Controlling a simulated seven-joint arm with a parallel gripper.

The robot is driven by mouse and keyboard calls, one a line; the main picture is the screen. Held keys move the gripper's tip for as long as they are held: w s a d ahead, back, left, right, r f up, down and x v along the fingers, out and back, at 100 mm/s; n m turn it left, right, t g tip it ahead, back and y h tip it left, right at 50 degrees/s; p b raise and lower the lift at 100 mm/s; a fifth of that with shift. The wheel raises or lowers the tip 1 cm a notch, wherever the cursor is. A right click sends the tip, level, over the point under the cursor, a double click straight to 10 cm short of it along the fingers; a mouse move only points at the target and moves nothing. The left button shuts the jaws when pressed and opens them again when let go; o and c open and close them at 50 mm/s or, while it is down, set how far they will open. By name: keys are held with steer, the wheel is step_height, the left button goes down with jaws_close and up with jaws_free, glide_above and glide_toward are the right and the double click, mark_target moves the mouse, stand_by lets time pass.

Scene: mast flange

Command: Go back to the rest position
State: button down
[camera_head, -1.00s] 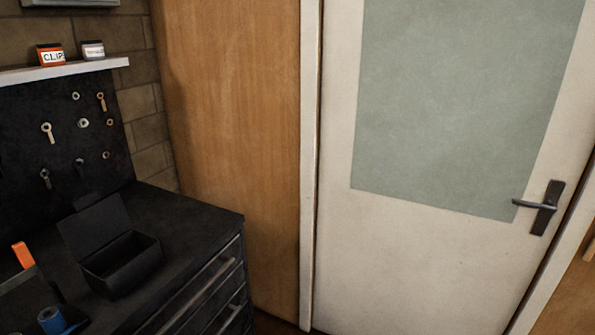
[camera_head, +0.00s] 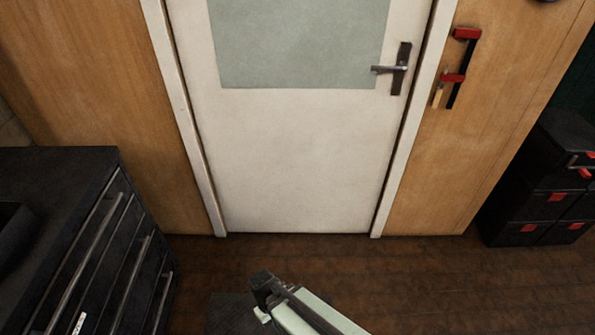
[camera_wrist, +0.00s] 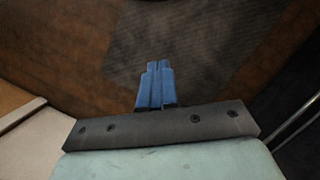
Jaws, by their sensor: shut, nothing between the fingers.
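My gripper shows in the wrist view (camera_wrist: 156,85) with its blue fingers shut together and nothing between them. Below it in that view are a dark brown floor (camera_wrist: 65,60) and a grey mat (camera_wrist: 190,50). In the head view, a pale green part of my arm with a dark end shows at the bottom centre, over the floor. The fingers cannot be made out there. My gripper is apart from the furniture.
A white door (camera_head: 300,150) with a dark handle stands ahead. A black drawer cabinet (camera_head: 60,180) is at the left. Black boxes with red latches (camera_head: 545,185) stand at the right. A red clamp (camera_head: 455,70) hangs on the wooden wall. The brown floor (camera_head: 440,280) between is clear.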

steer(key=s+d+f+m+g, duration=0.1)
steer(key=s+d+f+m, duration=0.1)
steer(key=d, duration=0.6)
steer(key=s+d+f+m+g+y, duration=0.1)
steer(key=s+d+f+m+g, duration=0.1)
steer(key=d, duration=0.5)
steer(key=s+d+f+m+g+y, duration=0.1)
steer(key=s+d+f+m, duration=0.2)
steer(key=d, duration=0.5)
steer(key=shift+s+d+f+m, duration=0.4)
steer(key=shift+s+f, duration=0.25)
steer(key=shift+s, duration=0.45)
